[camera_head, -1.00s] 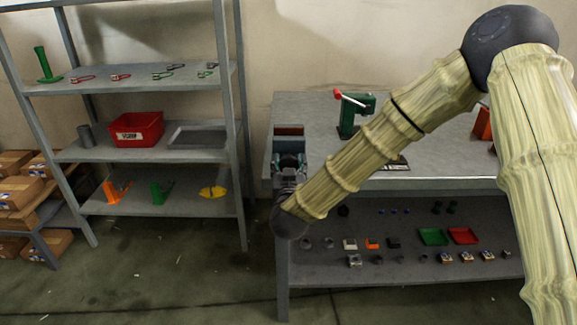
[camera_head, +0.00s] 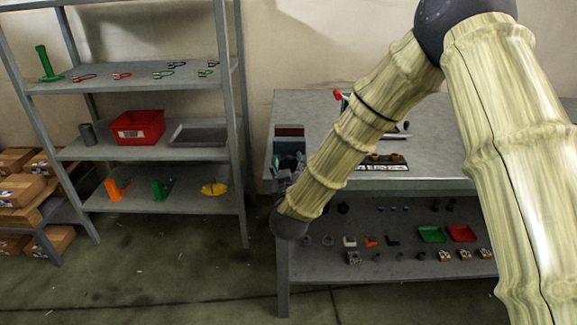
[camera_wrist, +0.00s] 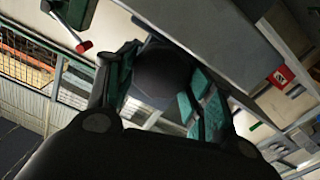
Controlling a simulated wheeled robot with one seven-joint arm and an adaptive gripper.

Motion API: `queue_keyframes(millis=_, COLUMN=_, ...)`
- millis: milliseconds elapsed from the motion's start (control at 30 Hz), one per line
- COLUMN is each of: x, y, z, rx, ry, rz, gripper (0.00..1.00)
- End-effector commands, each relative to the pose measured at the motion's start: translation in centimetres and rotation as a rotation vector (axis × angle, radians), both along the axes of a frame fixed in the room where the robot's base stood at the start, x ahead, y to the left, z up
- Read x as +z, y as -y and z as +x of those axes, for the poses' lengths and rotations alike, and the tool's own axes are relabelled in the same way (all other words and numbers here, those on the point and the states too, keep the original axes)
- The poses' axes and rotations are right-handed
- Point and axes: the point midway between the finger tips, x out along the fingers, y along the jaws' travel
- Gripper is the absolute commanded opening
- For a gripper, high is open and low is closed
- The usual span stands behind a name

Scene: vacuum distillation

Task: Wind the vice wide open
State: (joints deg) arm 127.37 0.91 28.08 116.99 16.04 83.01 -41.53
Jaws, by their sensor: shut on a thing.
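The vice (camera_head: 289,131) is a grey-blue block with a brownish top band, at the left end of the workbench in the head view. My gripper (camera_head: 288,166) is at its front side, partly behind my forearm. In the wrist view, my gripper's (camera_wrist: 163,80) green-padded fingers are on either side of a dark rounded piece (camera_wrist: 162,72), closed on it. It appears to be the vice's handle end, but its full shape is hidden. How far apart the vice jaws stand cannot be told.
A lever device's red knob (camera_head: 338,95) shows behind my forearm; it also shows in the wrist view (camera_wrist: 84,46). The workbench (camera_head: 440,172) has small parts on its lower shelf. A metal rack (camera_head: 160,205) stands left, with floor between.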

Motion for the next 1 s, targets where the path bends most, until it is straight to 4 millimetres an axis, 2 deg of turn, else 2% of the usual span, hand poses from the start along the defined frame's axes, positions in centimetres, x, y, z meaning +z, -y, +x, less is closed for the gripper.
queue_keyframes(millis=67, x=-0.1, y=0.0, z=0.0, rx=0.0, ry=-0.001, rz=0.0, gripper=0.29)
queue_keyframes(millis=100, x=-0.1, y=0.0, z=0.0, rx=0.0, ry=-0.001, rz=0.001, gripper=0.6)
queue_keyframes(millis=167, x=0.0, y=0.0, z=0.0, rx=0.0, ry=-0.001, rz=0.001, gripper=0.71)
queue_keyframes(millis=200, x=0.0, y=0.0, z=0.0, rx=0.0, ry=-0.001, rz=0.001, gripper=0.72)
queue_keyframes(millis=500, x=0.0, y=0.0, z=-0.1, rx=0.0, ry=0.0, rz=0.001, gripper=0.72)
queue_keyframes(millis=633, x=0.0, y=0.0, z=-0.7, rx=0.001, ry=0.0, rz=0.001, gripper=0.72)
queue_keyframes(millis=767, x=0.0, y=0.0, z=-2.4, rx=0.001, ry=-0.001, rz=0.0, gripper=0.72)
queue_keyframes(millis=1000, x=0.0, y=-0.1, z=-6.9, rx=0.002, ry=-0.002, rz=-0.001, gripper=0.72)
